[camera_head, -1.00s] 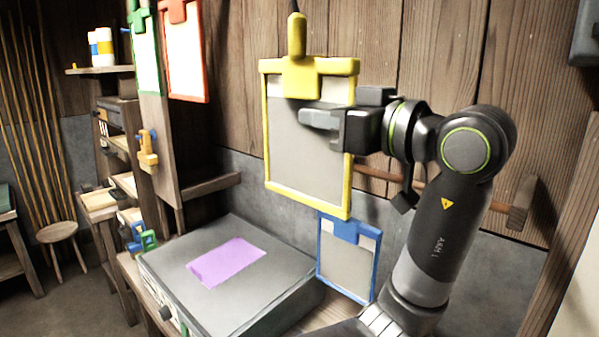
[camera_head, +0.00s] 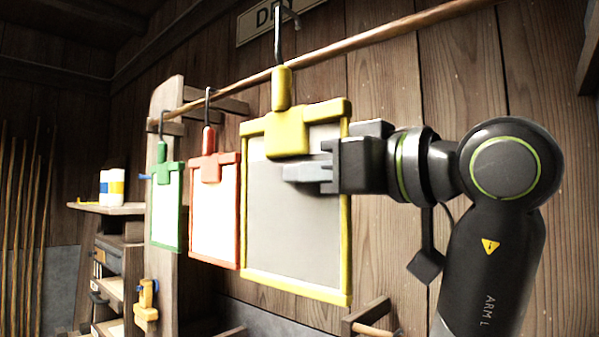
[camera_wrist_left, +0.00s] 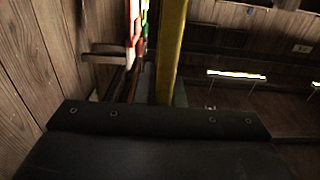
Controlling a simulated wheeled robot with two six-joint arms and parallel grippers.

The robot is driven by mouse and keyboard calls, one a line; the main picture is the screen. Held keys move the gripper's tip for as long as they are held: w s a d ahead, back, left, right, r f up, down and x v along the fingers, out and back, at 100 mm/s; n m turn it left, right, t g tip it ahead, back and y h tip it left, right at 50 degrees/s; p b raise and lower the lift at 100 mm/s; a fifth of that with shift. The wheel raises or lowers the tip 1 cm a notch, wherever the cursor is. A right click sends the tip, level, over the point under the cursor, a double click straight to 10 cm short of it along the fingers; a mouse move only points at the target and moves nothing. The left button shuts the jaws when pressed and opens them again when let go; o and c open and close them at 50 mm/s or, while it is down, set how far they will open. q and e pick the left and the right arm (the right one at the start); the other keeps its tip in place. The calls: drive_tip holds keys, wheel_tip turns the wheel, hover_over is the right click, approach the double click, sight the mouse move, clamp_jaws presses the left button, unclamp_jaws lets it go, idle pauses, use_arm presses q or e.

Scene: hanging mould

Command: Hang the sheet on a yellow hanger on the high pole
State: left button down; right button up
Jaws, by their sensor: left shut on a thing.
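The yellow hanger (camera_head: 345,240) is upright and holds a grey sheet (camera_head: 290,230) with a whiter strip near its top. My left gripper (camera_head: 308,174) is shut on the hanger's right side, with a finger in front of the sheet. The yellow bar also shows upright in the left wrist view (camera_wrist_left: 170,50). The hanger's dark hook (camera_head: 280,30) appears above the high pole (camera_head: 400,26) in the picture, with its stem crossing in front of the pole. I see no clear contact between hook and pole. My right gripper is not in view.
A red hanger (camera_head: 240,210) and a green hanger (camera_head: 180,205) with white sheets hang on the pole to the left. A wooden post (camera_head: 163,230) stands at the pole's left end. A sign (camera_head: 258,22) is on the plank wall. A shelf (camera_head: 105,208) holds bottles.

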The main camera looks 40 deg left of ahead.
use_arm(q)
drive_tip(key=w+f+p, duration=0.1)
drive_tip(key=w+p, duration=0.1)
drive_tip(key=w, duration=0.5)
drive_tip(key=shift+d+f, duration=0.15)
drive_tip(key=shift+f, duration=0.15)
idle(0.5)
drive_tip(key=c, duration=1.5)
unclamp_jaws()
drive_tip(key=shift+o, duration=0.2)
drive_tip(key=d+b, duration=0.2)
drive_tip(key=d, duration=0.5)
drive_tip(key=shift+s+d+b, duration=0.25)
drive_tip(key=shift+b, duration=0.15)
